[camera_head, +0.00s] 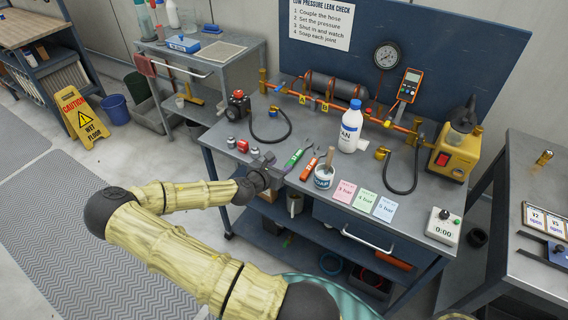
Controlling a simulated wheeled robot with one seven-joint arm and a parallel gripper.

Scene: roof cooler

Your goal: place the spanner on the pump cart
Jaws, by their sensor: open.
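My gripper (270,170) is at the front left edge of the blue-grey bench (262,128), with its fingers dark and small. It is open, and I see nothing held in it. Just right of it on the bench lie a green-handled tool (296,158) and an orange-handled tool (309,168); I cannot tell whether either is the spanner. No cart is labelled as the pump cart. A grey cart (233,52) stands at the back left, and another dark-framed cart (528,190) stands at the right. A yellow pump (452,154) is on the bench's right end.
Near the tools stand a soap pot (324,177), a white bottle (350,128) and small red-and-silver parts (242,145). A wet-floor sign (82,115) stands on the left floor.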

